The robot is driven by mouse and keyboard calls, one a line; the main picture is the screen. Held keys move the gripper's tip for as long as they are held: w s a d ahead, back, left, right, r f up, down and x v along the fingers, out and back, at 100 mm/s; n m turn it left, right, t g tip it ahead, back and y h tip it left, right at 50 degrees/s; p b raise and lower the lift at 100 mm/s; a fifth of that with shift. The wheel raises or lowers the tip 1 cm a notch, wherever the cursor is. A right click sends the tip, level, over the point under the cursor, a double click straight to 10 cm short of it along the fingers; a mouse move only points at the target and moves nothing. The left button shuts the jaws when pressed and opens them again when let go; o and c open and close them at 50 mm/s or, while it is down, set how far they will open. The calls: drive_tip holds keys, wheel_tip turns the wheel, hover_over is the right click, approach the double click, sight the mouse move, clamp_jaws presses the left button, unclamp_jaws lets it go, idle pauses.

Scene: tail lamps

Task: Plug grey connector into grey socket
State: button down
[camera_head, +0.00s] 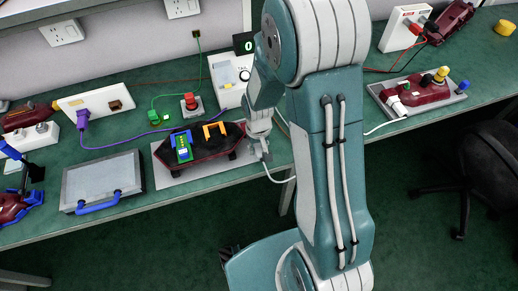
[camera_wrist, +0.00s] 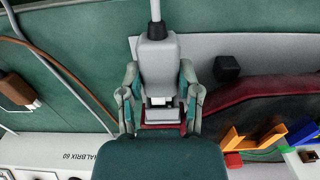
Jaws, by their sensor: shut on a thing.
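My gripper (camera_wrist: 160,92) is shut on a grey connector (camera_wrist: 158,62), one finger on each side. A pale cable runs from the connector's black collar. In the head view, my gripper (camera_head: 258,128) is at the right end of the dark red tail lamp (camera_head: 205,148). In the wrist view, the connector's near end points at a dark red part of the lamp (camera_wrist: 255,88). A small pale piece shows between them; I cannot tell whether it is the connector's tip or the grey socket. The socket is not clearly seen, nor whether the connector is seated.
A white tester box (camera_head: 228,76) stands behind. Loose cables cross the green bench.

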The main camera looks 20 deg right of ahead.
drive_tip(key=shift+w, duration=0.65)
drive_tip(key=shift+w, duration=0.1)
drive_tip(key=shift+c, duration=1.1)
unclamp_jaws()
wheel_tip(320, 180, up, 12)
